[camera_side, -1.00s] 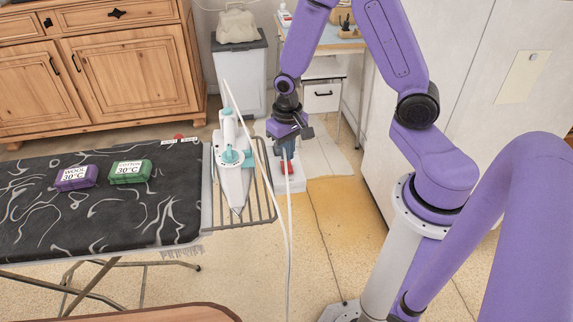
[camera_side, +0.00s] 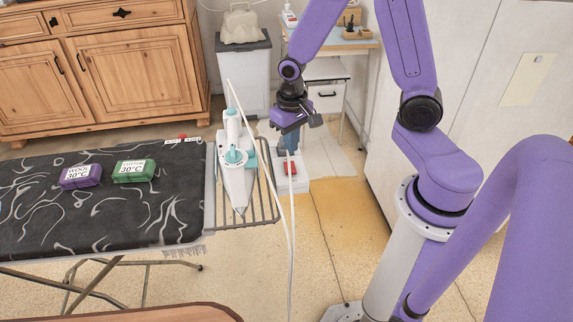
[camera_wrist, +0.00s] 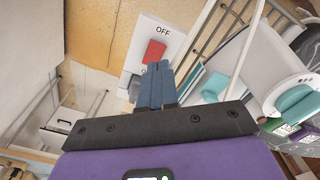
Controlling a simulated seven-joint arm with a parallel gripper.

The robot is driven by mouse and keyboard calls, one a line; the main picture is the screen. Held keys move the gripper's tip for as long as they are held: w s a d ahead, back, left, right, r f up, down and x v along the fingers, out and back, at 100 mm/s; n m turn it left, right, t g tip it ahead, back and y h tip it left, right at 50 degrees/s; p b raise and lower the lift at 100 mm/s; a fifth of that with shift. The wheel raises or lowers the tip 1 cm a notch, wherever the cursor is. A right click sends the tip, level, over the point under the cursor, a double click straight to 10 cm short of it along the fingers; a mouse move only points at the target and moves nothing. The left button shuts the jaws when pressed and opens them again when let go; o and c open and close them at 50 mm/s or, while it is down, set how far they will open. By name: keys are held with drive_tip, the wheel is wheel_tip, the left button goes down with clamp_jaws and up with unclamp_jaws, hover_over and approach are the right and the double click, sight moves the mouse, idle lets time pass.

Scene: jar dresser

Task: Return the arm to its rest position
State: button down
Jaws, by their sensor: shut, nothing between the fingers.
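My gripper (camera_side: 289,148) points down above a white switch box (camera_side: 282,184) with a red rocker (camera_side: 290,168). Its blue-grey fingers are shut together and hold nothing. In the wrist view, the closed fingers (camera_wrist: 156,70) overlap the lower part of the switch box, just below the red rocker (camera_wrist: 154,51). The word OFF is readable at the upper end of the box. In the side view the fingertips appear a little above the rocker, apart from it.
A white and teal iron (camera_side: 234,180) rests on a wire rack (camera_side: 262,214) at the ironing board's (camera_side: 120,229) right end, close to my gripper. Purple (camera_side: 80,177) and green (camera_side: 134,171) labelled blocks sit on the board. A bin (camera_side: 243,77) and a small table (camera_side: 352,45) stand behind.

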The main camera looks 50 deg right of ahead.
drive_tip(key=s+a+r+n, duration=0.3)
drive_tip(key=s+r+n, duration=0.2)
drive_tip(key=s+n, duration=0.2)
drive_tip(key=s+a+r+n, duration=0.3)
drive_tip(key=s+r+n, duration=0.3)
drive_tip(key=s, duration=0.6)
drive_tip(key=shift+s+r+n, duration=0.15)
drive_tip(key=shift+n, duration=0.75)
drive_tip(key=w+d+f+m, duration=0.1)
drive_tip(key=w+d, duration=0.3)
drive_tip(key=w, duration=0.7)
drive_tip(key=w+d+f+m, duration=0.2)
drive_tip(key=w+d+f, duration=0.2)
drive_tip(key=w, duration=0.6)
drive_tip(key=shift+w+d+m, duration=0.25)
drive_tip(key=shift+w+m, duration=0.05)
drive_tip(key=shift+w, duration=0.1)
